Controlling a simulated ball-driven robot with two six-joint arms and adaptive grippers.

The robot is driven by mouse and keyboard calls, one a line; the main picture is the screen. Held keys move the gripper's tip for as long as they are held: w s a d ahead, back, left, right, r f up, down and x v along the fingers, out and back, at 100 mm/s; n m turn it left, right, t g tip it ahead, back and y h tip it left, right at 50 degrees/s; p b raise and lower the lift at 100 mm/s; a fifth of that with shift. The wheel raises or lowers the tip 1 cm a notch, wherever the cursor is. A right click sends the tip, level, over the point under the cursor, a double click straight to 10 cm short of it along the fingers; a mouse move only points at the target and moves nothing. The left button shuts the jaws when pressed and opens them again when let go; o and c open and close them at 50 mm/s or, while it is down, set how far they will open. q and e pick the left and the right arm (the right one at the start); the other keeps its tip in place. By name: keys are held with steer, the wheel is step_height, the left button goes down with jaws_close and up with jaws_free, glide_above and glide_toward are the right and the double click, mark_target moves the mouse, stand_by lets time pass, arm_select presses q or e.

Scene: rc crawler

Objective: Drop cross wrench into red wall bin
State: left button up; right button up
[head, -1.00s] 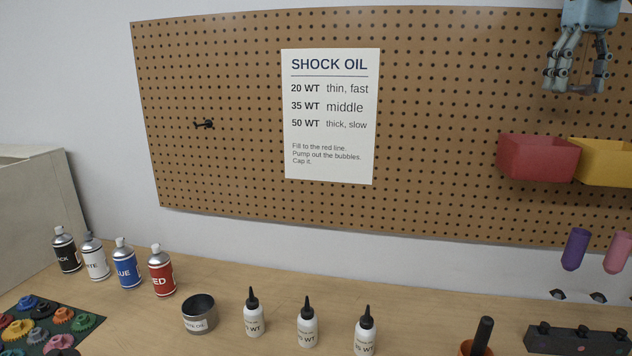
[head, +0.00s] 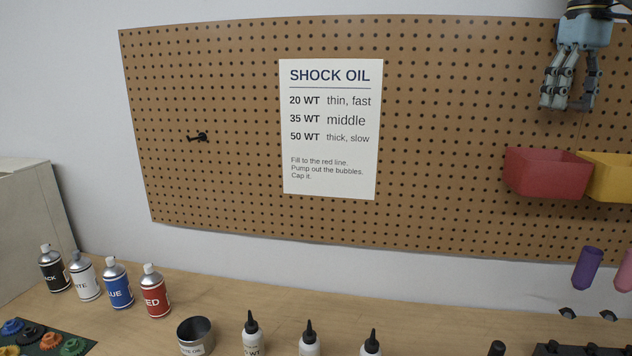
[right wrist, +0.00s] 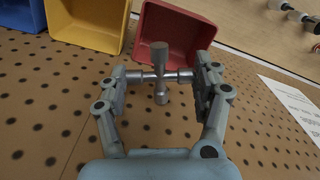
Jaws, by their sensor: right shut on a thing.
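The cross wrench (right wrist: 160,74) is a grey metal cross held between the two fingers of my right gripper (right wrist: 164,76) in the right wrist view. The red wall bin (right wrist: 174,38) lies just beyond the wrench there, its open top partly covered by it. In the head view my right gripper (head: 567,107) hangs at the top right, fingers down, above the red wall bin (head: 546,176). The wrench cannot be made out in the head view. My left gripper is in neither view.
A yellow bin (head: 612,182) hangs right beside the red one on the pegboard (head: 220,90). A blue bin (right wrist: 22,12) shows in the wrist view. A black hook (head: 198,136) sticks out at left. Paint cans and oil bottles stand on the bench below.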

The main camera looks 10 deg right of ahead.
steer(key=shift+f, duration=0.1)
steer(key=o, duration=1.2)
